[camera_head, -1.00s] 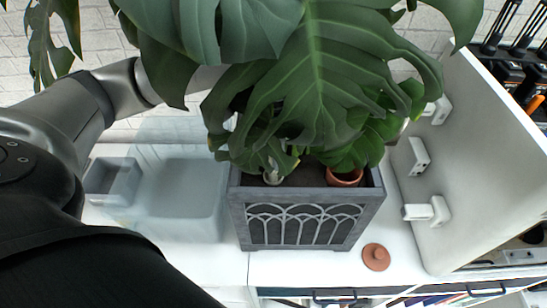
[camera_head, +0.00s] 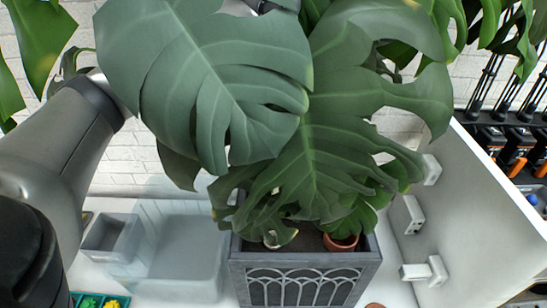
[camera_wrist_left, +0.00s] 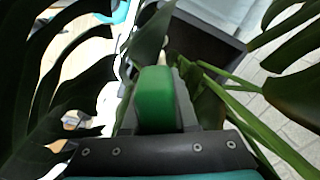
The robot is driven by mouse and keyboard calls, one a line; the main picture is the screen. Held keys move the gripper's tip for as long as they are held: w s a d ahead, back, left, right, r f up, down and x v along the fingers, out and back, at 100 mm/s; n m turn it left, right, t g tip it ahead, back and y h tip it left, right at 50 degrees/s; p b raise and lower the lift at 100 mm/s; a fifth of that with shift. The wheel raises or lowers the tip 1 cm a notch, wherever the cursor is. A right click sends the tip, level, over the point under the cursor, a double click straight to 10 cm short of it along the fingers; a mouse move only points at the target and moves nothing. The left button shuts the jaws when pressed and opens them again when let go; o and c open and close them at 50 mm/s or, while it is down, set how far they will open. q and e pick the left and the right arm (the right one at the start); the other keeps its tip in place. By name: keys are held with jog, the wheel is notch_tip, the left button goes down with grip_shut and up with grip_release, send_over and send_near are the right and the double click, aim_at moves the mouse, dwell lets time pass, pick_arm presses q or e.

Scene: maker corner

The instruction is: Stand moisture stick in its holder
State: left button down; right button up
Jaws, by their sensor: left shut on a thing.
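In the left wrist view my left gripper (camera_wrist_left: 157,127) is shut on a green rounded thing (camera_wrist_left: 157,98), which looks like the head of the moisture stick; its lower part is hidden. In the head view this gripper and what it holds are behind the big monstera leaves. A grey planter box (camera_head: 300,265) with arched front panels stands on the white counter. In its soil a terracotta pot rim (camera_head: 341,243) is at the right and a small pale piece (camera_head: 280,238) at the left, partly under leaves. I cannot tell which is the holder. My right gripper is out of view.
Large leaves (camera_head: 215,75) cover the space above the planter. A clear bin (camera_head: 180,250) and a small grey bin (camera_head: 108,237) stand left of it. A white panel (camera_head: 465,210) with pale blocks stands at the right. A terracotta disc (camera_head: 375,306) shows at the bottom edge.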

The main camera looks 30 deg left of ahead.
pick_arm(q)
jog(key=shift+r+p, duration=1.35)
jog(key=shift+p, duration=0.15)
jog(key=shift+r+p, duration=0.5)
jog(key=shift+r, duration=2.2)
